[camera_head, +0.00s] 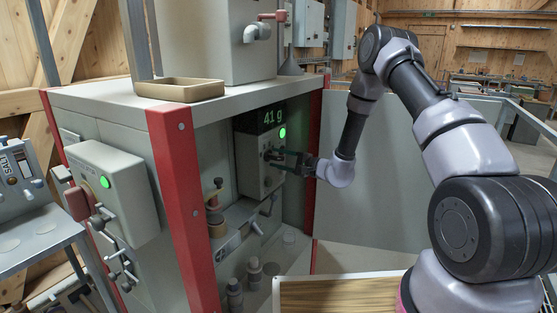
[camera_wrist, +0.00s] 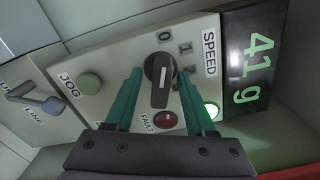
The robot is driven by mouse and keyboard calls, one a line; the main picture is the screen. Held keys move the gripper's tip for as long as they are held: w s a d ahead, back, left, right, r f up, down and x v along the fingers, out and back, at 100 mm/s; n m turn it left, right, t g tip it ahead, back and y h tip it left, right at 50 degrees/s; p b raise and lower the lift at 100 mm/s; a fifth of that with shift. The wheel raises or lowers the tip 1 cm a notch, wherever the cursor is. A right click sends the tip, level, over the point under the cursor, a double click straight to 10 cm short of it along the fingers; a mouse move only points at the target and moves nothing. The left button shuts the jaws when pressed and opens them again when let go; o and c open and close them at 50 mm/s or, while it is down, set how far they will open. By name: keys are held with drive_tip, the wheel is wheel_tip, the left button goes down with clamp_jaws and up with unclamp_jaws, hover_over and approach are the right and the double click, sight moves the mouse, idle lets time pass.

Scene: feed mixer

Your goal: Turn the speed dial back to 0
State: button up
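The speed dial (camera_wrist: 160,80) is a black knob with a white line, on a pale control panel (camera_wrist: 105,60) marked SPEED. The numbers 0, 1 and 2 show around its upper and right side; I cannot tell surely which number it points to. My gripper (camera_wrist: 159,73) is open, with one teal finger on each side of the dial. I see gaps between the fingers and the knob, and contact is not clear. In the head view my gripper (camera_head: 282,160) is at the front of the control box (camera_head: 249,163) and partly covers the dial.
A display (camera_wrist: 249,60) beside the panel reads 41 g. A green JOG button (camera_wrist: 89,83), a red FAULT light (camera_wrist: 166,120) and a lit green light (camera_wrist: 211,111) are close to my fingers. Red posts (camera_head: 184,200) frame the bay, and a tan tray (camera_head: 180,89) sits on top.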

drive_tip(key=v, duration=1)
drive_tip(key=shift+s+d, duration=0.25)
drive_tip(key=shift+d, duration=0.05)
drive_tip(key=s+a+r+n+g+h, duration=0.1)
drive_tip(key=s+r+n+g, duration=0.35)
drive_tip(key=s+r, duration=0.35)
drive_tip(key=s+a+r+n+g+h, duration=0.1)
drive_tip(key=s+a+r+n+g, duration=0.15)
drive_tip(key=s+r+g, duration=0.6)
drive_tip(key=s+d+r+t+h, duration=1)
drive_tip(key=s+d+r, duration=0.4)
drive_tip(key=d, duration=0.2)
drive_tip(key=shift+d+r+h, duration=0.3)
drive_tip(key=shift+r+h, duration=0.05)
drive_tip(key=shift+h, duration=0.15)
